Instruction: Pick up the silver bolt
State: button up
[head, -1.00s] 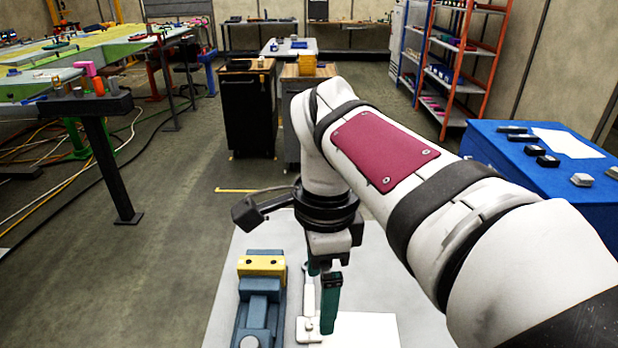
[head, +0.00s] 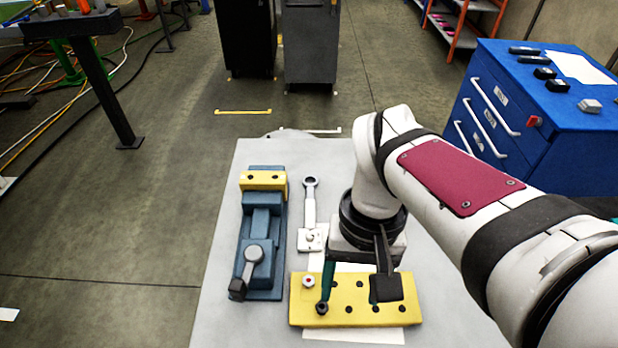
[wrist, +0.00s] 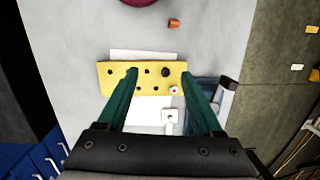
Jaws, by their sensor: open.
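A small pale, silvery bolt-like piece with a red centre (head: 309,281) sits at the left end of the yellow holed block (head: 350,312). In the wrist view the same pale piece (wrist: 174,90) is at the block's lower right. I cannot tell for sure that it is the silver bolt; another small light piece (head: 311,238) is on the white plate behind the block. A black bolt (head: 322,308) stands in the block nearby. My gripper (wrist: 159,78) is open and empty, its green fingers over the block in the wrist view, the pale piece just inside the right finger.
A blue vice with a yellow jaw (head: 263,181) stands left of the white plate and a ring-ended tool (head: 310,190). A white sheet (head: 380,336) lies under the block. A blue drawer cabinet (head: 560,110) stands at the right. An orange piece (wrist: 174,22) lies apart on the table.

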jog(key=w+a+f+n+g+h, duration=0.1)
jog(key=w+a+n, duration=0.2)
jog(key=w, duration=0.2)
jog(key=w+a+f+n+h, duration=0.1)
jog(key=w+a+n, duration=0.15)
jog(key=w, duration=0.25)
jog(key=n+h, duration=0.2)
jog(key=n, duration=0.2)
send_near(309, 280)
jog(key=shift+g, duration=0.3)
jog(key=x, duration=0.8)
jog(key=shift+w+f, duration=0.2)
jog(key=shift+f, duration=0.15)
grip_shut()
